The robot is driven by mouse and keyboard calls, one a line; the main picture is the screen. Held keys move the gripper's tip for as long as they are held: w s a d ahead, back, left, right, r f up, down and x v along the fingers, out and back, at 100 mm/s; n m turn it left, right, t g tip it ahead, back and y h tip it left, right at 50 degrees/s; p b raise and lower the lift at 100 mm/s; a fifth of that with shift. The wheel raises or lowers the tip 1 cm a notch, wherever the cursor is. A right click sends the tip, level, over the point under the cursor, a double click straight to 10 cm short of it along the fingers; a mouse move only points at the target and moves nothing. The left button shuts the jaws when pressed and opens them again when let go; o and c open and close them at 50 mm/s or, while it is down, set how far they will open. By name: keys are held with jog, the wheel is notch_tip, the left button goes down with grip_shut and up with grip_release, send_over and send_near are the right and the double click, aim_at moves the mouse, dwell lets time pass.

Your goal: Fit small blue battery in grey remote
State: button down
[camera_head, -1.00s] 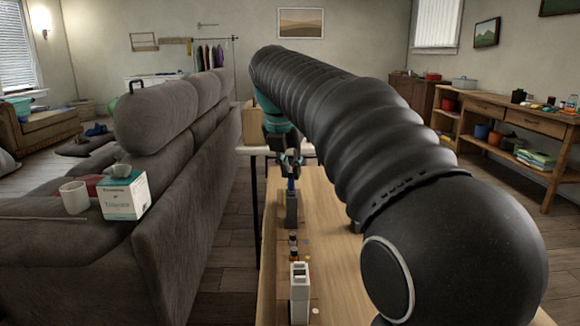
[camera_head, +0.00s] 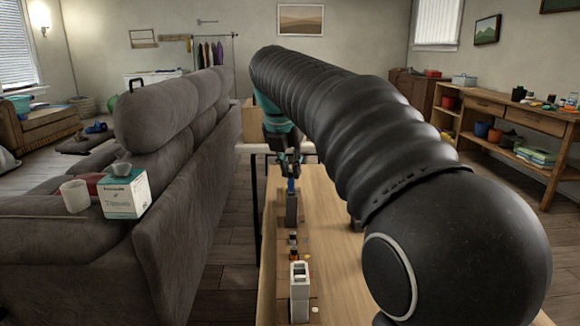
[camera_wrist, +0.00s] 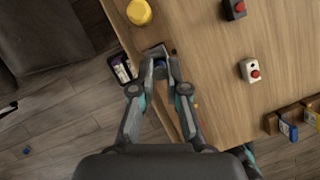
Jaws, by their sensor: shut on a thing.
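My gripper (camera_head: 288,168) is shut on the small blue battery (camera_head: 291,185), which points down and shows just below the fingers. A dark grey upright block, which looks like the grey remote (camera_head: 292,210), stands on the wooden table directly under the battery. The battery's lower end meets or overlaps the block's top in the head view; I cannot tell how deep it sits.
A white holder (camera_head: 299,290) stands nearer on the narrow table (camera_head: 335,270), with small items between. The wrist view shows a yellow round thing (camera_wrist: 138,12), a white box with a red button (camera_wrist: 250,70) and a dark tray (camera_wrist: 122,68). A grey sofa (camera_head: 190,220) runs along the left.

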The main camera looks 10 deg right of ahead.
aim_at(290, 181)
jog(key=shift+f+b, duration=0.95)
jog(key=shift+f, duration=0.9)
dwell(1.2)
jog(key=c, duration=1.1)
grip_release()
